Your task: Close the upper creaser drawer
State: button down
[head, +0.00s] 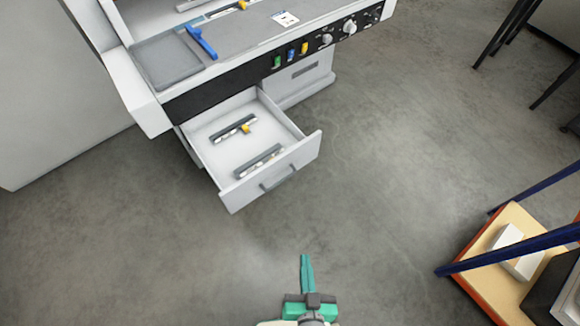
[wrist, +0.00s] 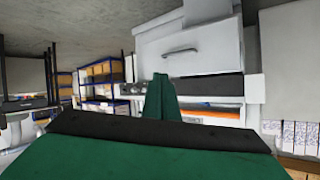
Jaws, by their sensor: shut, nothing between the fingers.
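A light grey creaser drawer (head: 235,197) is pulled well out from under the machine in the head view, with a grey bar handle (head: 279,179) on its front. Two dark creasing bars (head: 258,162) lie inside it. The drawer front also shows upside down in the wrist view (wrist: 190,35), beyond my fingers. My gripper (head: 306,259) is at the bottom of the head view, shut and empty. Its green fingers (wrist: 165,95) point toward the machine. It is apart from the drawer, with bare floor between them. Whether another drawer lies below is hidden.
The creaser (head: 215,85) has a control panel with knobs along its front. Beside the open drawer is a closed grey front (head: 300,85). A blue-posted shelf (head: 482,262) with a white box stands at lower right. Dark legs stand at upper right. The floor between is clear.

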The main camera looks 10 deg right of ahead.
jog(key=w+d+f+m+g, duration=0.2)
jog(key=w+d+f+m, duration=0.1)
jog(key=w+d+f, duration=0.3)
jog(key=m+t+y, duration=0.1)
jog(key=m+y, duration=0.5)
jog(key=y, duration=0.2)
send_near(287, 160)
jog(key=x, duration=0.5)
jog(key=shift+s+f, duration=0.15)
jog(key=shift+f, duration=0.1)
jog(key=shift+w+a, duration=0.3)
jog(key=shift+w, duration=0.25)
jog(key=shift+w, duration=0.1)
